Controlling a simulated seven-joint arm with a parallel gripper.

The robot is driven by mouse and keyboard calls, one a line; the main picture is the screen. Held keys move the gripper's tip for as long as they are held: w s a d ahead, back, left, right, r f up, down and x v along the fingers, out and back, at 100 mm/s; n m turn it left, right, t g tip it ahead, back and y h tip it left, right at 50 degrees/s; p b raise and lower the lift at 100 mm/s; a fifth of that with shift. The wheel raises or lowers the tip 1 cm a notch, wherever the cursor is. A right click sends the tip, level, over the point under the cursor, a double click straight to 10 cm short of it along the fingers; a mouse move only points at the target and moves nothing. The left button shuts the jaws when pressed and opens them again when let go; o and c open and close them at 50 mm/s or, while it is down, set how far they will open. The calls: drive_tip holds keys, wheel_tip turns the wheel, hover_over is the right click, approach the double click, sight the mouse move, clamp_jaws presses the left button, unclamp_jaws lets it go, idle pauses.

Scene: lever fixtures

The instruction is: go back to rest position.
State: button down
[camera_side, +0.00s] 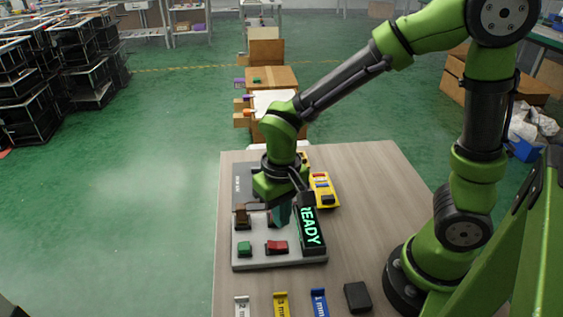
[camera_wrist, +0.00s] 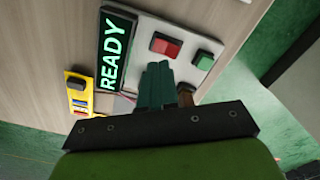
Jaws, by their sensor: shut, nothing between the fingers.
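My gripper (camera_side: 283,212) is low over the grey fixture panel (camera_side: 264,262), and its fingers are together with nothing seen between them. In the wrist view the gripper's teal fingers (camera_wrist: 156,84) are close together, pointing at the panel. The panel carries a green button (camera_side: 244,249), a red button (camera_side: 277,247) and a display (camera_side: 311,232) lit with "READY". A brown lever (camera_side: 241,215) stands at the panel's left side, close to the gripper. Whether the fingers touch the panel cannot be told. Part of the panel behind the gripper is hidden.
A yellow device (camera_side: 323,190) lies behind the display. Labelled tags in white (camera_side: 242,306), yellow (camera_side: 281,304) and blue (camera_side: 319,302) and a black block (camera_side: 357,297) lie along the near part of the wooden table (camera_side: 375,200). The table's right middle is clear.

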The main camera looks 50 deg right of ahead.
drive_tip(key=shift+r, duration=0.35)
drive_tip(key=s+d+r+t+y, duration=0.1)
drive_tip(key=s+d+r+t, duration=0.1)
drive_tip(key=r, duration=0.5)
drive_tip(key=s+d+r+m+t+y, duration=0.1)
drive_tip(key=s+d+r+t, duration=0.2)
drive_tip(key=d+r+t, duration=0.2)
drive_tip(key=shift+d+r, duration=0.35)
drive_tip(key=shift+r, duration=0.55)
